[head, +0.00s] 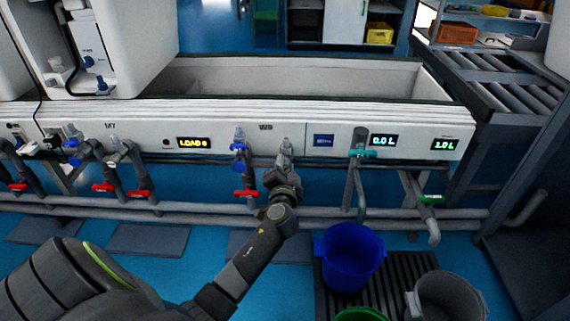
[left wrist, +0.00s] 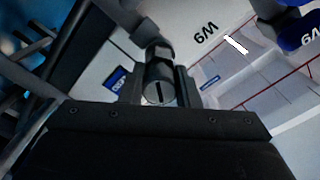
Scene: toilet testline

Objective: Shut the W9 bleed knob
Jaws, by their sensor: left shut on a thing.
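The W9 bleed knob (left wrist: 160,93) is a small grey metal cylinder with a dark slot in its round end. In the left wrist view it sits between the two fingers of my left gripper (left wrist: 160,82), which is shut on it. The slot runs nearly upright in that view. In the head view my left gripper (head: 286,152) reaches up to the white panel (head: 340,153), just right of the W9 label (head: 266,127), and mostly hides the knob. My right gripper is not in view.
A blue-handled valve (head: 239,147) with a red lever (head: 245,193) below stands close left of my gripper. A teal-handled tap (head: 361,154) is to the right, above a blue bucket (head: 350,258). A grey pipe (head: 150,207) runs along below the panel.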

